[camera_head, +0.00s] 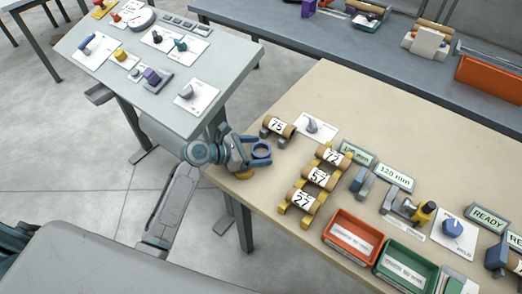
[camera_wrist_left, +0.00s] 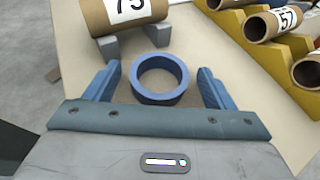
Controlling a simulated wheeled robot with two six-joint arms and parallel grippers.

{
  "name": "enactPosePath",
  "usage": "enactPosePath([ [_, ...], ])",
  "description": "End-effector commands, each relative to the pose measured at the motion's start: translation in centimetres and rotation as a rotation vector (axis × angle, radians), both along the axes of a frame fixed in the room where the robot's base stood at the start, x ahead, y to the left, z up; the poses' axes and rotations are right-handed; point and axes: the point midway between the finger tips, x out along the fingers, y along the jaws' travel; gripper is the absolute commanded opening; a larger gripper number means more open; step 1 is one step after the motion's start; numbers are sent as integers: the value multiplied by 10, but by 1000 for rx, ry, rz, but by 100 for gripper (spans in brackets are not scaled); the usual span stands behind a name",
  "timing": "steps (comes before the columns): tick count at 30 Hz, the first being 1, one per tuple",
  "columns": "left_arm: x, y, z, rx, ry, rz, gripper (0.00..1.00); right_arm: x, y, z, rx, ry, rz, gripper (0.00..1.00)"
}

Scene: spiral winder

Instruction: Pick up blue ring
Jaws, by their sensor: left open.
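The blue ring (camera_wrist_left: 160,98) lies on the beige table in the left wrist view, its round hole facing up. My left gripper (camera_wrist_left: 158,70) is open, with one blue finger on each side of the ring and a visible gap to each. In the head view my left gripper (camera_head: 260,151) is over the table's left corner. The ring is hard to tell apart from the blue fingers there. My right gripper is not in view.
A cardboard tube marked 75 (camera_head: 277,125) rests on grey supports just beyond the ring. Several numbered tubes lie on a yellow rack (camera_head: 284,208) to the right. An orange bin (camera_head: 334,243) and a green bin (camera_head: 380,263) stand near the front edge.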

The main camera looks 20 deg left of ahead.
Motion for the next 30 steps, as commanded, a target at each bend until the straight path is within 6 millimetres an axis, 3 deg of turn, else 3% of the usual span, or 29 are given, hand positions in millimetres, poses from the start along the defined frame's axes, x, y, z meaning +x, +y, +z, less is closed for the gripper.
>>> enactPosePath([
  [2,0,0,0,0,0,0,77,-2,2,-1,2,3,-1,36],
  [9,0,0,0,0,0,0,30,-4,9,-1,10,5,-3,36],
  [10,0,0,0,0,0,0,27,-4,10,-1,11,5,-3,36],
  [20,0,1,9,1,-4,-1,27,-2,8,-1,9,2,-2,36],
  [30,1,0,75,1,-7,-1,27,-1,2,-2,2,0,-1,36],
])
